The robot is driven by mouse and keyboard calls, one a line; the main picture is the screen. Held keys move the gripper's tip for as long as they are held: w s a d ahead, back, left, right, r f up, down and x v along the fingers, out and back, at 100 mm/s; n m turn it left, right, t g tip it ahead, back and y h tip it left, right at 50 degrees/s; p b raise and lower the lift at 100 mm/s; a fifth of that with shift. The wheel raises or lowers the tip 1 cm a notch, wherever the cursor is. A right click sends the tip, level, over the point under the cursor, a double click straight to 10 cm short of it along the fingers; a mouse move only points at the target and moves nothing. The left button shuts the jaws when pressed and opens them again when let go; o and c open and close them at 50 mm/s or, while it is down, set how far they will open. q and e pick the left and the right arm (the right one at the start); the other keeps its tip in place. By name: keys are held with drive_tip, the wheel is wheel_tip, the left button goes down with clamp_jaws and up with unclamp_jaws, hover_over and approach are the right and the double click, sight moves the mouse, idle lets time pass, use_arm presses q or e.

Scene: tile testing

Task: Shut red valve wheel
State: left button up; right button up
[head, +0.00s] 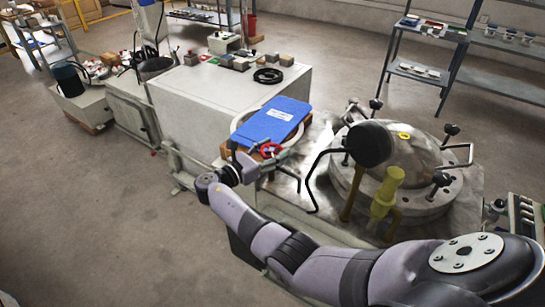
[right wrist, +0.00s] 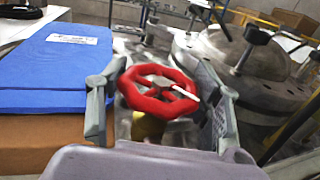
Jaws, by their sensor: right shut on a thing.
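The red valve wheel (head: 270,151) stands low beside the blue box near the middle of the head view. It also shows large in the middle of the right wrist view (right wrist: 158,95), above a yellowish stem partly hidden by the wheel and my gripper. My right gripper (head: 258,163) reaches it from the front. In the right wrist view its two grey fingers (right wrist: 157,98) are on either side of the wheel, shut on its rim. My left gripper is not in view.
A blue flat case (head: 270,122) lies just left of the wheel on a brown support. A domed metal vessel (head: 405,160) with clamp knobs and a black bent pipe stands to the right. A grey cabinet (head: 200,95) stands behind. Open floor lies to the left.

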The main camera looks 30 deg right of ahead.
drive_tip(key=shift+m+g+b, duration=0.3)
drive_tip(key=shift+g, duration=0.2)
drive_tip(key=o, duration=1.2)
drive_tip(key=shift+c, duration=0.2)
drive_tip(key=s+a, duration=0.1)
drive_tip(key=a, duration=1.1)
drive_tip(key=shift+d, duration=0.1)
